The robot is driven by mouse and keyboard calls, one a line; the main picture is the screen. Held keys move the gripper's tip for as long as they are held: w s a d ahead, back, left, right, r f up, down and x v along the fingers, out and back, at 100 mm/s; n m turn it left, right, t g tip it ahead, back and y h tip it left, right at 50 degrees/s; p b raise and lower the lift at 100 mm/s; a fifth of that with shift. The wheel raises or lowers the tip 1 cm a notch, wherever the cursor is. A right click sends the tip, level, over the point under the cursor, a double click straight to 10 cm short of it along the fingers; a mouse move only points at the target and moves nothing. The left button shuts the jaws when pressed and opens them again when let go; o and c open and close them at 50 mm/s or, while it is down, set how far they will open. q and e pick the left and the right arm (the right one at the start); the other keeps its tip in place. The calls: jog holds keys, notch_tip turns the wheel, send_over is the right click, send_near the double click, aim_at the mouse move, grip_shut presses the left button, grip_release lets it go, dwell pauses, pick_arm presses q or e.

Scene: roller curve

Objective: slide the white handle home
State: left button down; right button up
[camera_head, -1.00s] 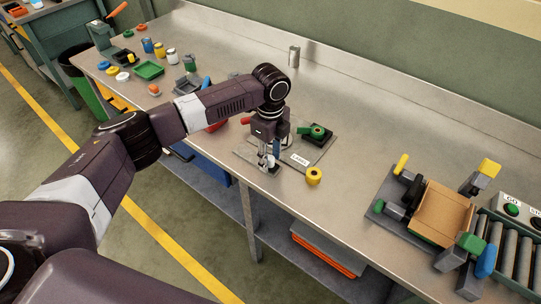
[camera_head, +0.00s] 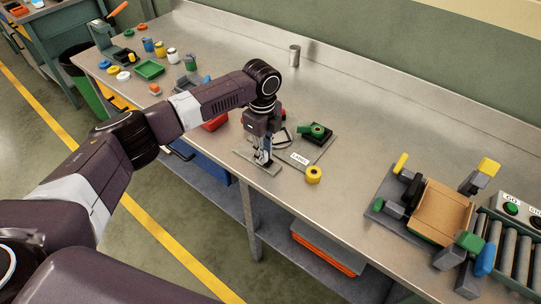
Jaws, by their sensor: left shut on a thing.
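My left gripper (camera_head: 263,160) points down at the front edge of the bench, over a grey plate (camera_head: 274,175). It is shut on the white handle, which is mostly hidden between and behind the fingers. I cannot make out how far along its track the handle stands. A white label (camera_head: 299,158) lies on the plate's right part. My right gripper is not in view.
A red object (camera_head: 215,122) is left of the gripper. A fixture with a brown box (camera_head: 439,211) and rollers stand at the right. Bench between is clear.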

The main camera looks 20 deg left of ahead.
pick_arm(q)
jog(key=w+a, duration=0.1)
jog(key=a, duration=0.1)
jog(key=w+a, duration=0.1)
jog(key=a, duration=0.2)
jog(key=w+a, duration=0.1)
jog(key=a, duration=0.2)
jog(key=shift+b, duration=0.4)
jog(key=shift+w+a+r, duration=0.1)
jog(key=shift+a+r, duration=0.1)
jog(key=c, duration=1.8)
grip_release()
jog(key=shift+a+f, duration=0.1)
jog(key=shift+r, duration=0.25)
notch_tip(320, 180, up, 12)
jog(key=shift+f, duration=0.25)
